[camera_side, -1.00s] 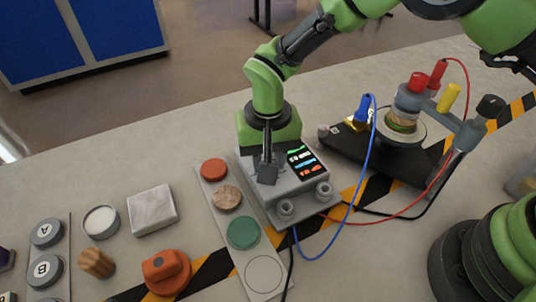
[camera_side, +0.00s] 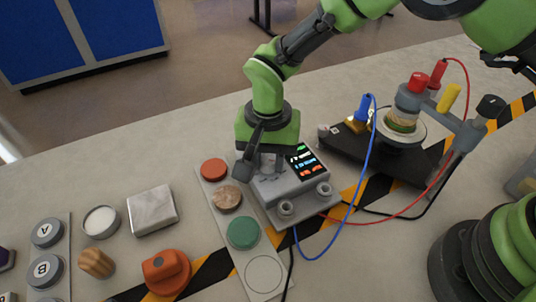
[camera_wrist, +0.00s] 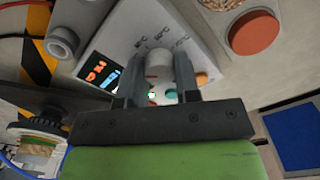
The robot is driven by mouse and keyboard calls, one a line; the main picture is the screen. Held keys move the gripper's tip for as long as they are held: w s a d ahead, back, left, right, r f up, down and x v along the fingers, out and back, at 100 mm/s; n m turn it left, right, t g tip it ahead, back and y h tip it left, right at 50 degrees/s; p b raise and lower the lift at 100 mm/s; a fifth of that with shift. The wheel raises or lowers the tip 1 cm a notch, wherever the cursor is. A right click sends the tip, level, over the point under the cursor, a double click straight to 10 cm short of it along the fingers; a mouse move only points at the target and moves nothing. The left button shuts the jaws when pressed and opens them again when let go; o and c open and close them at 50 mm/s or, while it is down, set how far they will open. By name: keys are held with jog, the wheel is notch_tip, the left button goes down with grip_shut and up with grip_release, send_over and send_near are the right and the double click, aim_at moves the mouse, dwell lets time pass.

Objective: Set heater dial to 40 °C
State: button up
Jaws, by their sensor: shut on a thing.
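The heater is a grey box (camera_side: 295,190) with a dark lit display (camera_side: 305,160) and two round terminals on its front. Its pale grey dial (camera_wrist: 159,64) sits between the two fingers of my gripper (camera_wrist: 159,72) in the wrist view. My gripper (camera_side: 257,168) is over the left part of the box in the side view, shut on the dial. Small temperature labels (camera_wrist: 162,37) run along the panel beside the dial; they are too small to read surely. The dial's pointer is not visible, so I cannot tell its setting.
A strip with red (camera_side: 214,169), wooden (camera_side: 227,198) and green (camera_side: 242,233) discs lies left of the heater. A black-based apparatus (camera_side: 375,160) with blue and red cables stands at the right. An orange knob (camera_side: 166,272) and a marble block (camera_side: 152,210) lie further left.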

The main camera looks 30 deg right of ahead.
jog(key=o, duration=0.9)
notch_tip(320, 180, up, 10)
notch_tip(320, 180, up, 7)
jog(key=t+y, duration=0.1)
send_over(269, 159)
jog(key=d, duration=0.4)
jog(key=s+d+r+n+t+y, duration=0.1)
jog(key=s+d+r+t, duration=0.1)
jog(key=s+d+r, duration=0.5)
jog(key=s+d+t, duration=0.1)
jog(key=s+d, duration=0.1)
jog(key=s, duration=0.2)
jog(key=s+d+r+n+t, duration=0.1)
jog(key=s+d, duration=0.1)
jog(key=s, duration=0.2)
jog(key=s+d+r+t, duration=0.1)
jog(key=s+d+t, duration=0.1)
jog(key=s+d, duration=0.1)
jog(key=shift+s+r+n, duration=0.15)
jog(key=shift+s+n, duration=0.25)
jog(key=shift+s, duration=0.05)
